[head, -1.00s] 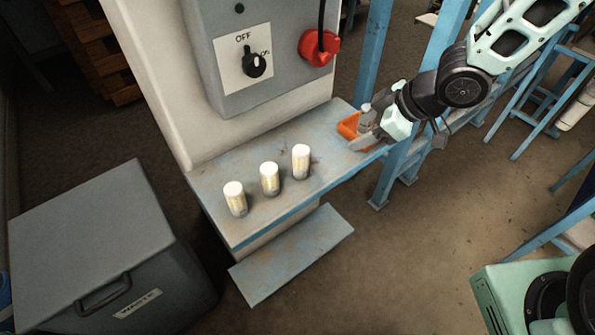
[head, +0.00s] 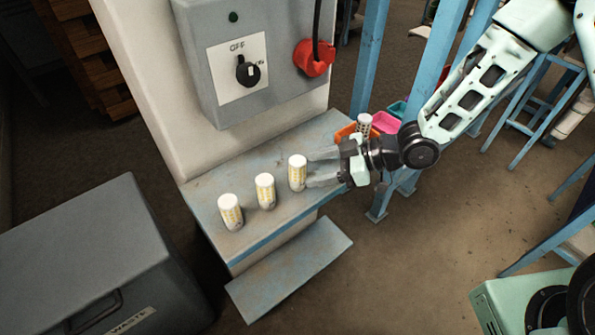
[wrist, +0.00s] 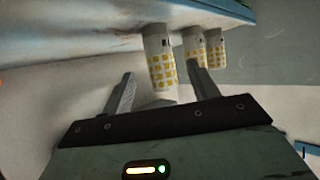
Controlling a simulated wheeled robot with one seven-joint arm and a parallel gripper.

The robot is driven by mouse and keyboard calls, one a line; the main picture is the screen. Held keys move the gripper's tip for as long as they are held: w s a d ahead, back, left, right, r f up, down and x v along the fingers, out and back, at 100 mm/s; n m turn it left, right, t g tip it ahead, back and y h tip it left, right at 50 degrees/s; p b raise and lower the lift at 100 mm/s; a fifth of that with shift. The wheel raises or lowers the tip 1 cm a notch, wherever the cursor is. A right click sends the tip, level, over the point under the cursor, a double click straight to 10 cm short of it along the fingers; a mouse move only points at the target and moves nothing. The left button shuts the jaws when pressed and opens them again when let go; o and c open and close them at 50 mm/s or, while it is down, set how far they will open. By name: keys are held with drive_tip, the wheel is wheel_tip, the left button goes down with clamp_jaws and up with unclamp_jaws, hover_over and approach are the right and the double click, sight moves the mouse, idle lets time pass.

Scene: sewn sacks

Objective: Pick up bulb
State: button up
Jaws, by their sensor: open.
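Three white bulbs with yellow-dotted sides stand upright in a row on the blue-grey shelf (head: 228,185): a left bulb (head: 230,212), a middle bulb (head: 265,191) and a right bulb (head: 297,172). My gripper (head: 309,167) is open just right of the right bulb, its fingers pointing left toward it. In the wrist view the nearest bulb (wrist: 160,62) appears ahead of and between the open fingers (wrist: 160,80). The other two bulbs (wrist: 205,47) show behind it to the right. I cannot tell whether a finger touches the nearest bulb.
Behind my gripper are an orange tray (head: 345,132), a pink tray (head: 385,122) and a perforated white-topped piece (head: 364,124). A grey switch box (head: 225,90) with a red plug (head: 314,58) hangs above. A grey waste bin (head: 90,250) stands left; a lower step (head: 290,268) juts out in front.

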sight(290, 173)
drive_tip(key=shift+r+p+x, duration=0.1)
drive_tip(key=shift+p+x, duration=0.35)
drive_tip(key=shift+x, duration=1.3)
drive_tip(key=shift+r+p+x, duration=0.15)
drive_tip(key=shift+p+x, duration=0.3)
drive_tip(key=shift+x, duration=1.3)
drive_tip(key=shift+a, duration=0.1)
drive_tip(key=c, duration=1.1)
